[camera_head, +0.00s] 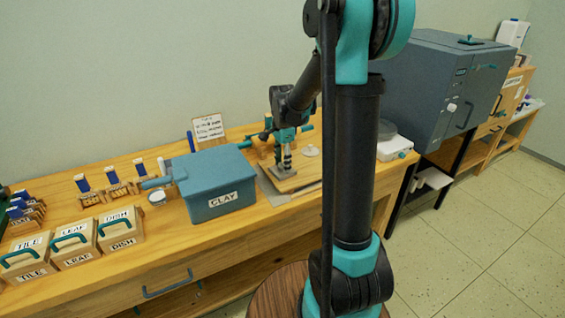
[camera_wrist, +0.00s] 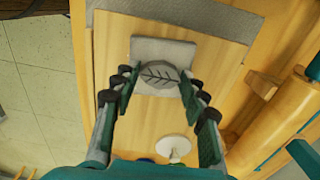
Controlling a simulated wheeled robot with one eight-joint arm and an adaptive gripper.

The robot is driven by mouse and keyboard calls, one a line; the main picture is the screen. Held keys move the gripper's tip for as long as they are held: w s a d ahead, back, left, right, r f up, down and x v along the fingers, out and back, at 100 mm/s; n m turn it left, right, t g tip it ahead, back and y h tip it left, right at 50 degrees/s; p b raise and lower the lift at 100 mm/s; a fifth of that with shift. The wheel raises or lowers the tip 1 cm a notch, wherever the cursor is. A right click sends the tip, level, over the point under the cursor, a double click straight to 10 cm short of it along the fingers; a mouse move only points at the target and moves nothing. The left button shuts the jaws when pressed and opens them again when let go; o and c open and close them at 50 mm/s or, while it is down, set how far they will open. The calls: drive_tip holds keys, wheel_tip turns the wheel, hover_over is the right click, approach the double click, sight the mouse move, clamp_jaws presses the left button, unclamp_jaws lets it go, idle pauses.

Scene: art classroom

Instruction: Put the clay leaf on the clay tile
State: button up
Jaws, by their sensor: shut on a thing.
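The clay leaf (camera_wrist: 160,75) is a grey rounded piece with dark vein lines, between my fingertips in the wrist view. My gripper (camera_wrist: 158,82) is shut on it; in the head view my gripper (camera_head: 286,163) points down over the wooden board. The clay tile (camera_wrist: 150,47) is a flat grey square on the board. The leaf overlaps the tile in the wrist view and hides part of it. I cannot tell whether the leaf touches the tile or hangs just above it.
The wooden board (camera_wrist: 215,60) lies on a grey sheet on the bench. The blue CLAY box (camera_head: 212,186) stands left of my gripper. A wooden roller (camera_wrist: 283,125) is close on the wrist view's right.

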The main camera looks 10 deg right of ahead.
drive_tip(key=o, duration=1.1)
wheel_tip(320, 180, up, 12)
drive_tip(key=s+d+f+n+t, duration=0.1)
drive_tip(key=s+f+n, duration=0.3)
drive_tip(key=s, duration=0.3)
drive_tip(key=s+d+f+n+t, duration=0.1)
drive_tip(key=s+f+n, duration=0.4)
drive_tip(key=s+f, duration=0.1)
drive_tip(key=s+d+f+n+t, duration=0.2)
drive_tip(key=s+f+n, duration=0.3)
drive_tip(key=s, duration=0.4)
drive_tip(key=shift+f, duration=0.3)
